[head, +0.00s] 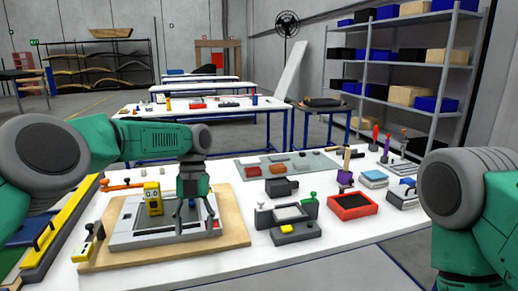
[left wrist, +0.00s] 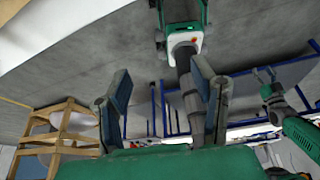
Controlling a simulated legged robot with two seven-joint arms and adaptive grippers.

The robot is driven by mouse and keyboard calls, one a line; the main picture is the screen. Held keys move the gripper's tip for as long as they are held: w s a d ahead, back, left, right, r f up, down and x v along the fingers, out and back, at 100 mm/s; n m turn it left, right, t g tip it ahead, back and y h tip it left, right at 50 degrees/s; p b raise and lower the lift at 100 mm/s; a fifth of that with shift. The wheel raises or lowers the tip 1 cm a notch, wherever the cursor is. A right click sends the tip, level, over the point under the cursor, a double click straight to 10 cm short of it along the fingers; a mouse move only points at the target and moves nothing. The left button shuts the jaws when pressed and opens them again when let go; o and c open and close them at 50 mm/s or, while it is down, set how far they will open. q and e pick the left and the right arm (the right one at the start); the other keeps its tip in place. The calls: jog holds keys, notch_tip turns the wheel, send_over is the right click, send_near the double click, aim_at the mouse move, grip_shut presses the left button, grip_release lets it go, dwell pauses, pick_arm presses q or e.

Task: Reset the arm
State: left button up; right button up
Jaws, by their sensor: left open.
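My left gripper (head: 193,212) points down over the grey tray-like fixture (head: 125,238) on the wooden board (head: 232,236). Its fingers are apart with nothing seen between them. Whether the fingertips touch the fixture I cannot tell. A yellow block-like part (head: 153,198) stands on the fixture just left of the gripper. In the left wrist view the two fingers (left wrist: 165,100) are spread, with an empty gap. My right arm (head: 450,190) shows at the right edge of the head view, its gripper out of frame. A small green pronged arm end (left wrist: 268,88) shows in the left wrist view, too small to judge.
A red-rimmed tray (head: 352,206), a grey device with a yellow button (head: 292,228) and a dark vise-like block (head: 281,187) stand right of the board. A yellow rail (head: 62,232) lies at left. The front right of the white table (head: 345,243) is clear.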

pick_arm(q)
jog(key=s+d+f+n+t+h+b, duration=0.1)
jog(key=s+d+f+n, duration=0.2)
jog(key=f, duration=0.6)
jog(key=s+f+n+b, duration=0.1)
jog(key=s+f+n, duration=0.25)
jog(key=f, duration=0.55)
jog(key=s+f+n+b, duration=0.1)
jog(key=s+f+n, duration=0.9)
jog(key=s+f, duration=0.15)
jog(key=s+a+f+n+t+b, duration=0.1)
jog(key=s+a+n+t, duration=0.1)
jog(key=s+a+n, duration=0.5)
jog(key=s+a+f+n+t+y+b, duration=0.1)
jog(key=s+a+n+b, duration=0.1)
jog(key=s+a+n, duration=0.6)
jog(key=shift+s+a+f+n+t, duration=0.3)
jog(key=shift+s+n, duration=1.05)
jog(key=shift+s, duration=1.8)
pick_arm(e)
notch_tip(320, 180, down, 6)
jog(key=shift+w+f, duration=0.15)
jog(key=shift+w, duration=0.1)
pick_arm(q)
jog(key=shift+w+a+f, duration=0.1)
jog(key=shift+a+f, duration=0.05)
jog(key=shift+a, duration=0.05)
pick_arm(e)
jog(key=shift+a, duration=0.2)
